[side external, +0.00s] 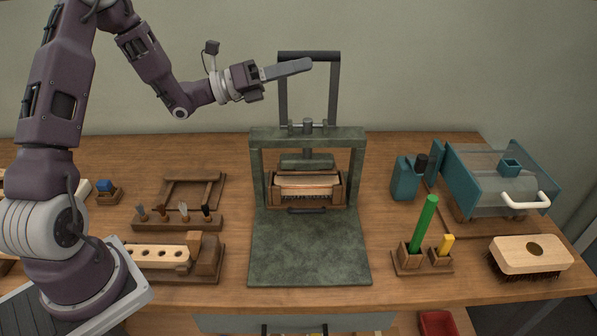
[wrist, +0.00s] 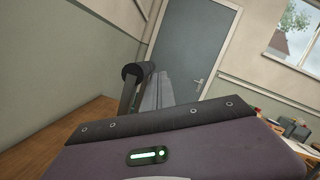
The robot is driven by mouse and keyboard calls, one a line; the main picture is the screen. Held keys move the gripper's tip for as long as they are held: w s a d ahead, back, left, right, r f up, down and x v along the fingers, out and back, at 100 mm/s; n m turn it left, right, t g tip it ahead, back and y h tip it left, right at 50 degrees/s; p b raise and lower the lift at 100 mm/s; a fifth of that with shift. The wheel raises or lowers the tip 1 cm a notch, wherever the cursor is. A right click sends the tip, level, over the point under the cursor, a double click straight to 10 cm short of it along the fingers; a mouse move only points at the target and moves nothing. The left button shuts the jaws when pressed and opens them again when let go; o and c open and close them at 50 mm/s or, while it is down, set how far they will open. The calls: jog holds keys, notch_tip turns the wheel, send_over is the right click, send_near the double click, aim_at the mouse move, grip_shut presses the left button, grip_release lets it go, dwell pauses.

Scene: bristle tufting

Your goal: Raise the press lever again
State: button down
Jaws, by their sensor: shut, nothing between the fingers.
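The press (side external: 262,140) is a green-grey frame with a flat base, near the middle of the bench. Its lever (side external: 282,95) is a dark U-shaped handle that stands upright above the frame, with its crossbar at the top. My gripper (side external: 308,66) is shut and empty, its long grey fingers level and their tips just below the crossbar in the side view. I cannot tell if they touch it. In the wrist view the lever's round bar end (wrist: 133,71) shows beside my fingers (wrist: 158,92). A press plate (side external: 307,160) hangs above a wooden block (side external: 307,181) with bristles, inside the frame.
To the left are a tool rack (side external: 178,221) and a drilled wooden block (side external: 160,256). The press base's front (side external: 310,250) is bare.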

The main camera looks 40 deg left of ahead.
jog(key=shift+w+a+r+n+y, duration=0.2)
jog(key=shift+w+a+n+y, duration=0.3)
jog(key=shift+w+a, duration=0.65)
jog(key=shift+a, duration=0.15)
jog(key=shift+s+d+f, duration=0.15)
jog(key=shift+s+d, duration=0.1)
jog(key=shift+d, duration=0.1)
jog(key=s+d, duration=0.3)
send_near(296, 59)
jog(key=s+d, duration=0.2)
jog(key=d, duration=0.1)
jog(key=shift+s+f+h, duration=0.2)
jog(key=shift+f+h, duration=0.05)
jog(key=shift+h, duration=0.05)
